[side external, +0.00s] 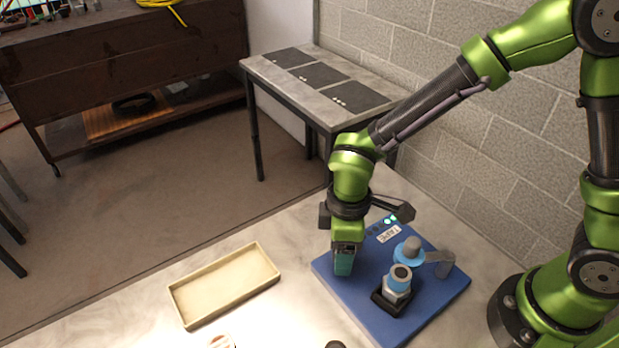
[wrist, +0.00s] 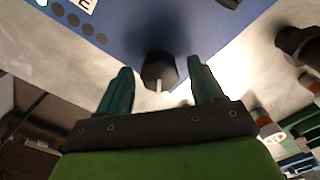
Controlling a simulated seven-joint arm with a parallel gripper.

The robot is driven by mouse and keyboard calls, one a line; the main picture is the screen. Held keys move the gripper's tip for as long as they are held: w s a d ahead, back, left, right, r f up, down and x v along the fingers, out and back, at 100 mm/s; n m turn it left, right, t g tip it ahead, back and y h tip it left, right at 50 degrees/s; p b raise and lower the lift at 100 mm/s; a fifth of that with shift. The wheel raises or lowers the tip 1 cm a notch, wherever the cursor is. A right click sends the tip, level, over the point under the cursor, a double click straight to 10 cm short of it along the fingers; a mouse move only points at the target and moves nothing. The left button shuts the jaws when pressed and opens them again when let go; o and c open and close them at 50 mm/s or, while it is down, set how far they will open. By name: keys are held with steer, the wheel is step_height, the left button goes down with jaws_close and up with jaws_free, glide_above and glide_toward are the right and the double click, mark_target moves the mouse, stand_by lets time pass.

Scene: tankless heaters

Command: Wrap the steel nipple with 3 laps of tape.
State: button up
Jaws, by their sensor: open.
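My gripper (side external: 343,268) points down over the board's left part, left of the nipple. In the wrist view its teal fingers (wrist: 161,66) are open, with a dark faceted piece (wrist: 158,73) showing between them. I cannot tell whether they touch it.
A shallow beige tray (side external: 222,286) lies left of the board. A TAPE label (side external: 388,235) and indicator lights (side external: 390,219), some lit green, are at the board's back. Small items are cut off at the front edge. A side table (side external: 310,75) stands behind.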

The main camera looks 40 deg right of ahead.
step_height(320, 180, up, 17)
stand_by(0.4)
steer(key=s+d+r+m+t+y, duration=0.1)
steer(key=s+d+m+t, duration=0.2)
steer(key=d+m, duration=0.4)
steer(key=s+d+r+m+t+y, duration=0.1)
steer(key=s+d+r+m+t, duration=0.1)
steer(key=d+m, duration=0.5)
steer(key=s+d+t, duration=0.1)
steer(key=d+t, duration=0.1)
steer(key=d, duration=0.1)
steer(key=shift+s, duration=0.25)
steer(key=shift+a, duration=0.1)
